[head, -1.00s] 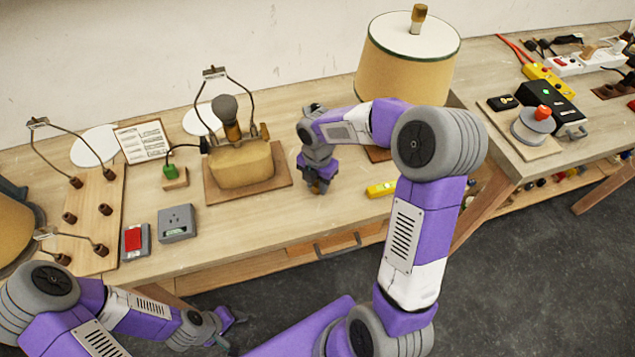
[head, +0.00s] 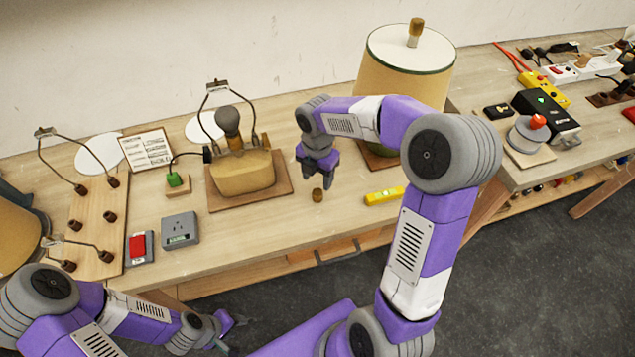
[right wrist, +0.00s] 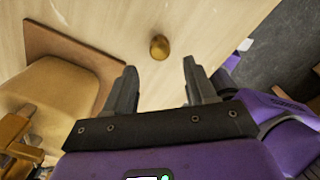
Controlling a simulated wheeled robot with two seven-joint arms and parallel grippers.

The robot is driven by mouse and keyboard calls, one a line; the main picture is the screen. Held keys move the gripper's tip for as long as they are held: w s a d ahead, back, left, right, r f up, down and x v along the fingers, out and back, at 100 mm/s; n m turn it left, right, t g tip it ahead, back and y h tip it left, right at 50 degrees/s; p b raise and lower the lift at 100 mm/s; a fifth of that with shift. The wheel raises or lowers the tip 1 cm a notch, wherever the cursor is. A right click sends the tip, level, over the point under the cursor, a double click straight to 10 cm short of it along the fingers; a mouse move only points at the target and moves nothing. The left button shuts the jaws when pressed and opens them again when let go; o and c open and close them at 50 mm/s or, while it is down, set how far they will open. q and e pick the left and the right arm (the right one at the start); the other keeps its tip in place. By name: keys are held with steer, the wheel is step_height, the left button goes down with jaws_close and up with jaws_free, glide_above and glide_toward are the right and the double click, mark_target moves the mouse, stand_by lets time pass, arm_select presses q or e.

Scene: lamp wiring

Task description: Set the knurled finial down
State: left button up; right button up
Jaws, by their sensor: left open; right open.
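The knurled finial (head: 317,195), a small brown knob, stands on the bench top to the right of the lamp base's board. It also shows in the right wrist view (right wrist: 159,47), beyond my fingertips and apart from them. My right gripper (head: 318,182) is open and empty just above and behind the finial; its two spread fingers show in the right wrist view (right wrist: 159,75). My left gripper (head: 238,322) is open, low in front of the bench and far from the finial.
The lamp base (head: 243,173) with its bulb and harp stands left of the finial. A yellow level (head: 384,195) lies to the right, and a shaded lamp (head: 405,75) stands behind it. A grey outlet box (head: 180,230) and a red switch (head: 138,245) sit front left.

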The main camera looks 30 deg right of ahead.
mark_target(318, 192)
step_height(318, 192, up, 5)
steer(key=shift+r+p, duration=0.1)
steer(key=shift+p, duration=0.5)
